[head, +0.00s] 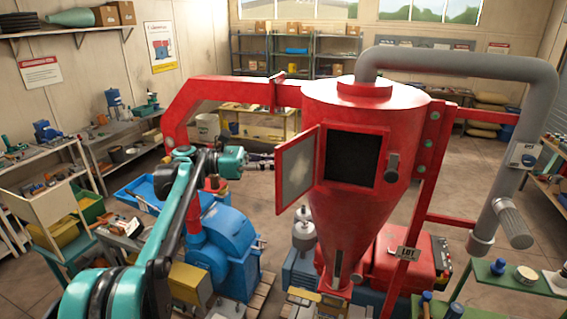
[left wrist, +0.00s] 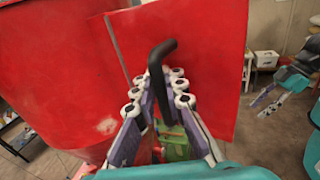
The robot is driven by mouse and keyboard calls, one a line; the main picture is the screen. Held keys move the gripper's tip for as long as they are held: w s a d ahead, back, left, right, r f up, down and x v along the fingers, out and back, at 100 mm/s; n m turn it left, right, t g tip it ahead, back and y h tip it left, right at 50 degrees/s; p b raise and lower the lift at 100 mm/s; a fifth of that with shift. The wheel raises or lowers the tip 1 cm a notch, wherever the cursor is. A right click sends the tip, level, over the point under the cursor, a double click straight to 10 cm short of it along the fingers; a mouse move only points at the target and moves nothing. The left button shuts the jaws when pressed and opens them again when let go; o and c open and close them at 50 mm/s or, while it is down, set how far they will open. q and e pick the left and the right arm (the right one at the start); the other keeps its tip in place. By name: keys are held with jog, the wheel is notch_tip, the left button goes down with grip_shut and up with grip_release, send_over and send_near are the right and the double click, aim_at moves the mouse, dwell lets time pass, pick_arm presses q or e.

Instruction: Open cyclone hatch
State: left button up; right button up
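The red cyclone (head: 325,105) stands right of centre in the head view. Its hatch door (head: 297,172) is swung out to the left, with its pale inner face showing, and the dark square opening (head: 351,157) is exposed. My left gripper (head: 270,161) is at the door's outer side. In the left wrist view the left gripper (left wrist: 158,88) has its fingers closed about the bent black handle (left wrist: 163,58) on the red door panel (left wrist: 205,55). The head view hides the handle. My right gripper (left wrist: 268,98) shows partly at the right of the wrist view; its opening is unclear.
A dark latch (head: 392,166) is on the cyclone right of the opening. A blue machine (head: 225,240) stands below my left arm. A grey pipe (head: 460,62) runs down the right side. A green table (head: 515,280) is at the lower right. Open floor lies behind.

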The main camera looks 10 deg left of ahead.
pick_arm(q)
jog(key=shift+o, duration=0.6)
jog(key=shift+s+a, duration=0.1)
jog(key=shift+a, duration=0.1)
jog(key=shift+a, duration=0.15)
jog(key=s+a, duration=0.1)
jog(key=a, duration=1)
jog(key=shift+a, duration=0.4)
